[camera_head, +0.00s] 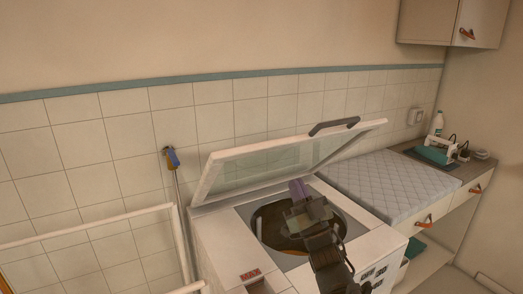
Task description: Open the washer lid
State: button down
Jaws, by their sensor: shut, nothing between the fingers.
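The washer (214,232) is a white top-loader in the lower middle of the head view. Its lid (262,163), a white frame with a clear pane, is hinged at the back and stands tilted up, well clear of the top. A dark handle (334,126) sits on the lid's raised edge. The round drum opening (268,235) shows below, partly hidden by my arm. My gripper (299,190) is over the drum opening, under the raised lid. It is shut and empty. I cannot tell whether it touches the lid.
A quilted grey pad (389,182) lies on the counter right of the washer, with a white bottle (437,123) and a teal-and-white iron (437,149) beyond. A white rack (90,226) stands at left. A wall cabinet (452,22) hangs at upper right.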

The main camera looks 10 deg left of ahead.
aim_at(281, 146)
jog(key=p+x, duration=0.5)
jog(key=x, duration=0.3)
jog(key=shift+w+r, duration=0.2)
jog(key=shift+r, duration=0.15)
